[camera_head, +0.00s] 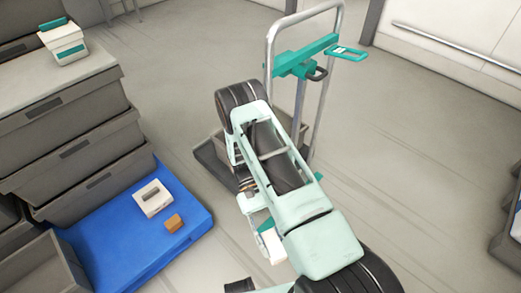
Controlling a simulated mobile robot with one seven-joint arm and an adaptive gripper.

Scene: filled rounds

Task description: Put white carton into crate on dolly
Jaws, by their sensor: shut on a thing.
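My gripper (264,226) is small in the head view and partly covered by my own arm. It is shut on a white carton (273,246), of which only a part shows below the fingers. The dolly (271,52) has a tall metal handle frame with teal fittings and stands behind my arm. A grey crate (212,160) sits low at the dolly's foot, and my arm hides most of it. The carton appears nearer to the camera than the crate and apart from it. The crate's inside is mostly hidden.
Stacked grey crates (75,140) stand at left, with a white and teal box (63,42) on top. A blue platform (128,243) holds a white slotted block (152,198) and a small brown block (174,223). The floor right of the dolly is clear.

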